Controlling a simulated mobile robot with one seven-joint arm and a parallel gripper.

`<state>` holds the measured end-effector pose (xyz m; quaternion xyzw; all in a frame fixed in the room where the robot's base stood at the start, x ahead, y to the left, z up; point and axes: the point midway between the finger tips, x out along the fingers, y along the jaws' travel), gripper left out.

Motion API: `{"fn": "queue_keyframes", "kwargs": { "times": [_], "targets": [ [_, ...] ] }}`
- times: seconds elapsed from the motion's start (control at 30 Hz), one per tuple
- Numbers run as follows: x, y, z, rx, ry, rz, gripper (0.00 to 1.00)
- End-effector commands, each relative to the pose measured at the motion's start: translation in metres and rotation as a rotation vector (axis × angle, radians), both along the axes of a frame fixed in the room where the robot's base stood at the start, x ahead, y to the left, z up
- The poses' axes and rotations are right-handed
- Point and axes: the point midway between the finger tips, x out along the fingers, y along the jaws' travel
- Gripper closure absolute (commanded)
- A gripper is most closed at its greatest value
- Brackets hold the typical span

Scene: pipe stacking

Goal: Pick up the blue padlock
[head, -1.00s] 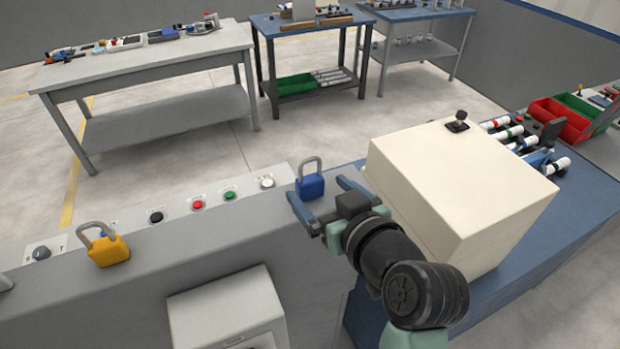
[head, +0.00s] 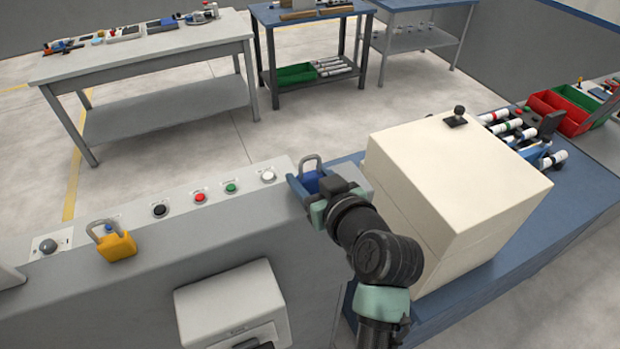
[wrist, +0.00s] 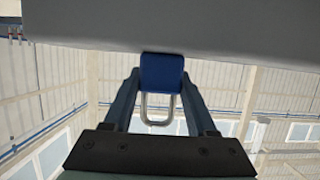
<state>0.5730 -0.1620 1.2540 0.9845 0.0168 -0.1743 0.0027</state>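The blue padlock (head: 313,183) stands upright with its grey shackle up, at the right end of the grey console's top. My gripper (head: 316,177) has its fingers around the padlock and hides part of its body. In the wrist view the padlock (wrist: 161,73) sits between the two blue fingertips of my gripper (wrist: 161,78), its shackle toward the palm. The fingers look spread, one on each side of the body. Whether either finger touches it is hard to tell.
An orange padlock (head: 116,246) stands on the console (head: 200,240) at the left, with several buttons between. A large cream box (head: 450,190) stands close to the right of my arm on a blue bench (head: 505,262). Open floor lies behind the console.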

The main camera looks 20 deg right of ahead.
Motion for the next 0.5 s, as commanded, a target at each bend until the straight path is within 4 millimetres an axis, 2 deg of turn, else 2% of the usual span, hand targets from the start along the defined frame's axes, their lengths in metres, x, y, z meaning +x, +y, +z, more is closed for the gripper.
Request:
{"fn": "queue_keyframes", "kwargs": {
  "times": [0.03,0.23,0.5],
  "targets": [
    [-0.0001,0.0000,0.0000,0.000,0.000,0.000,0.65],
    [-0.0002,0.0000,0.0001,0.000,0.000,0.000,1.00],
    [0.0003,-0.0001,0.0034,0.000,-0.003,0.000,1.00]
  ]
}}
